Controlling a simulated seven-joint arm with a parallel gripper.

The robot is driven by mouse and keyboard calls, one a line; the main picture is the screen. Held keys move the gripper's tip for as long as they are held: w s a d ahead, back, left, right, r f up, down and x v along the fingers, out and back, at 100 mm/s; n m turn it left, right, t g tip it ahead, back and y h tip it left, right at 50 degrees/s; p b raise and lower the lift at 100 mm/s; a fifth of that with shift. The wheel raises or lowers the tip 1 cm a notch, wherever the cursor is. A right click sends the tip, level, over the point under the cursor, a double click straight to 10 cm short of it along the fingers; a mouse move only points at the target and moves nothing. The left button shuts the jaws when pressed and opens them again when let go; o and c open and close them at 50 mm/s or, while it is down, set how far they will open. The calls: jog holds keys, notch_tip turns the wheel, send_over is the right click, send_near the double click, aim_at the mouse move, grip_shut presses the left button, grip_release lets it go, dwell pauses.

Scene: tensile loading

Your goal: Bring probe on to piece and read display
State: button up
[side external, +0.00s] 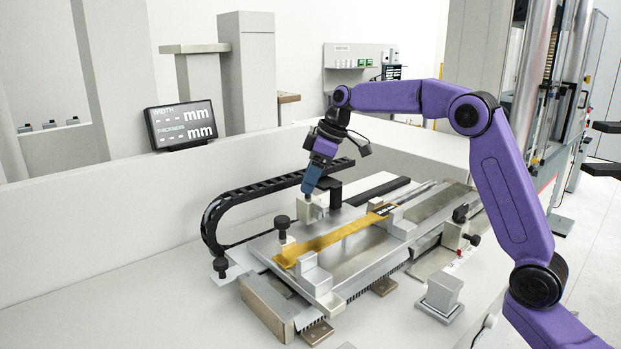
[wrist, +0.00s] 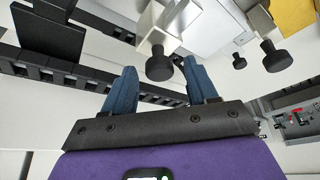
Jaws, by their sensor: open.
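The display (side external: 182,125) stands behind the bench fixture and shows dashes beside WIDTH and THICKNESS, both in mm. The piece, a flat yellow strip with a black label (side external: 340,236), lies along the metal fixture; a corner of it shows in the wrist view (wrist: 296,16). A pale block with a black knob, seemingly the probe (side external: 311,210), stands behind the strip, apart from it. My gripper (side external: 307,188) points down just above this block, with blue fingers apart. In the wrist view, the knob (wrist: 159,66) appears between the open fingers (wrist: 158,82); contact cannot be told.
A black cable chain (side external: 235,205) curves around the fixture's left and back. Other black knobs (side external: 282,223) rise near the strip's left end. A small metal block (side external: 441,296) stands at the front right. The white bench (side external: 130,290) is clear at the left front.

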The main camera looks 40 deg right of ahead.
jog(key=shift+f, duration=0.1)
jog(key=c, duration=0.9)
jog(key=shift+s, duration=3.55)
jog(key=shift+c, duration=0.2)
jog(key=o, duration=0.9)
jog(key=shift+o, duration=0.2)
jog(key=v, duration=1.7)
jog(key=shift+r, duration=0.2)
jog(key=shift+s, duration=0.1)
